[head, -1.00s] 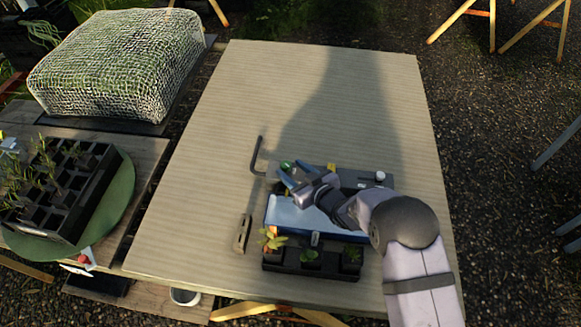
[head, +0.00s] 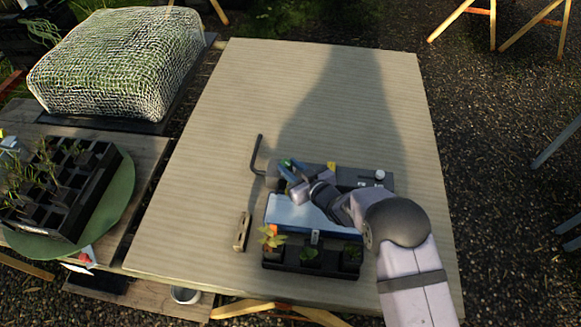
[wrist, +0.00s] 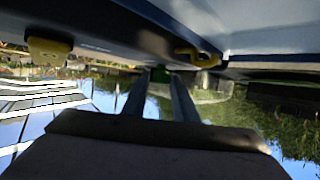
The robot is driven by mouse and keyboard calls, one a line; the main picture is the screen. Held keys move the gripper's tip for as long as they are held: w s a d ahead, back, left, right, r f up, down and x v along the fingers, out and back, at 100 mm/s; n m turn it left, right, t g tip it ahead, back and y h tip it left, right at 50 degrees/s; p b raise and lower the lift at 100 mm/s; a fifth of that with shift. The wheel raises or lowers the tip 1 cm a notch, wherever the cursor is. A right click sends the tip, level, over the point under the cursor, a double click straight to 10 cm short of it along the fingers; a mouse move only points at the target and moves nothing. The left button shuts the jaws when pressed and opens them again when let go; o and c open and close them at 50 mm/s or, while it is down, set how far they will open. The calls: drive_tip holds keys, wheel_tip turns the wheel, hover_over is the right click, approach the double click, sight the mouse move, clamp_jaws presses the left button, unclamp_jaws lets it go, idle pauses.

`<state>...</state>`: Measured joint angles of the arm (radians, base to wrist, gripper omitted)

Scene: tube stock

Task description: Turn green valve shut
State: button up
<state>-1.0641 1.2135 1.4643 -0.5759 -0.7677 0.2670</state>
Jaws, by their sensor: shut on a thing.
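The green valve (head: 287,163) is a small green knob at the left end of the dark panel behind the blue tray, in the head view. My gripper (head: 288,170) is at the valve, with its blue fingers closed around it. In the wrist view the two fingers (wrist: 160,95) reach up to a small dark green part (wrist: 160,75) under the panel edge. The fingers hide most of the valve, so its exact angle cannot be read.
A yellow part (head: 331,168) and a white knob (head: 380,175) sit on the same panel to the right. The blue tray (head: 290,212) and a black planter (head: 310,268) with seedlings are in front. A black bent rod (head: 257,155) and a tan clip (head: 242,232) lie left.

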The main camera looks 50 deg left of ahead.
drive_tip(key=shift+s+a+m+t+b, duration=0.1)
drive_tip(key=shift+s+m+t+b, duration=0.1)
drive_tip(key=shift+m+t+b, duration=0.35)
drive_tip(key=shift+t, duration=0.25)
drive_tip(key=o, duration=1.1)
drive_tip(key=shift+c, duration=0.2)
drive_tip(key=b+v, duration=0.1)
drive_tip(key=v, duration=0.6)
drive_tip(key=shift+d+r+b, duration=0.15)
drive_tip(key=shift+d+b, duration=0.05)
drive_tip(key=shift+b, duration=0.15)
